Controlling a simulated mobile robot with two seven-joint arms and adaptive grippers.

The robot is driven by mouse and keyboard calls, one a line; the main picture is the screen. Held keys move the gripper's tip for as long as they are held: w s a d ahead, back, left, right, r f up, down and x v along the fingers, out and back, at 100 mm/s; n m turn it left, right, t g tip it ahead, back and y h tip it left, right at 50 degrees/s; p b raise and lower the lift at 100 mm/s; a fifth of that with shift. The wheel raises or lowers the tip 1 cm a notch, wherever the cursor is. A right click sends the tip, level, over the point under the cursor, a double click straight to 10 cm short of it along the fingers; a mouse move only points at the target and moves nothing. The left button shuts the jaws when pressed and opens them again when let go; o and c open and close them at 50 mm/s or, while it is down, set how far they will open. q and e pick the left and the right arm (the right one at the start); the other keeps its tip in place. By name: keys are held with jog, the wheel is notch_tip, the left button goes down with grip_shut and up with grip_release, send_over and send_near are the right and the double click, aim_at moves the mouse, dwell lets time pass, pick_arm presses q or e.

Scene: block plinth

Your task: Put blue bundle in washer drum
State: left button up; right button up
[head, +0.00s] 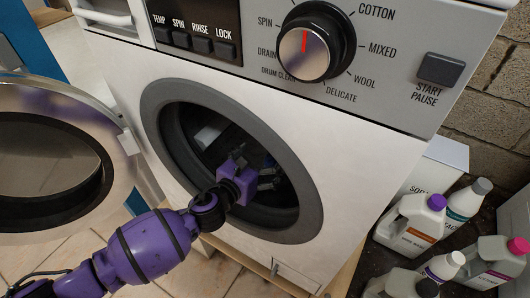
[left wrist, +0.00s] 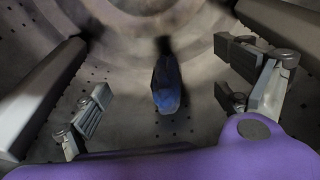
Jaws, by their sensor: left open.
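The washer (head: 360,140) stands with its round door (head: 112,150) swung open to the left. My left gripper (head: 268,172) reaches through the door opening into the dark drum (head: 195,125). In the left wrist view the blue bundle (left wrist: 167,84) lies on the perforated drum wall (left wrist: 125,55), ahead of the gripper and apart from the fingers. The left gripper (left wrist: 165,110) is open, with its fingers wide to either side of the bundle. In the head view the bundle is hard to make out behind the gripper. My right gripper is not in view.
Several detergent bottles (head: 410,225) stand on a dark surface right of the washer, beside a white box (head: 440,158). The grey drum opening rim (head: 300,225) surrounds my left wrist. Grey drum paddles (left wrist: 45,95) flank the gripper inside.

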pick_arm(q)
jog(key=p+v, duration=0.2)
jog(key=v, duration=0.4)
jog(key=shift+r, duration=0.1)
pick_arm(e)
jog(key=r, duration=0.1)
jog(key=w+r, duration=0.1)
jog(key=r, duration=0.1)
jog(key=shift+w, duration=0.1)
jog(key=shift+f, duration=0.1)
pick_arm(q)
jog(key=f+b+v, duration=0.2)
jog(key=f+v, duration=0.2)
jog(key=v, duration=1.7)
jog(key=shift+s+a+f+b, duration=0.25)
jog(key=shift+s+a+b, duration=0.15)
jog(key=shift+s, duration=0.2)
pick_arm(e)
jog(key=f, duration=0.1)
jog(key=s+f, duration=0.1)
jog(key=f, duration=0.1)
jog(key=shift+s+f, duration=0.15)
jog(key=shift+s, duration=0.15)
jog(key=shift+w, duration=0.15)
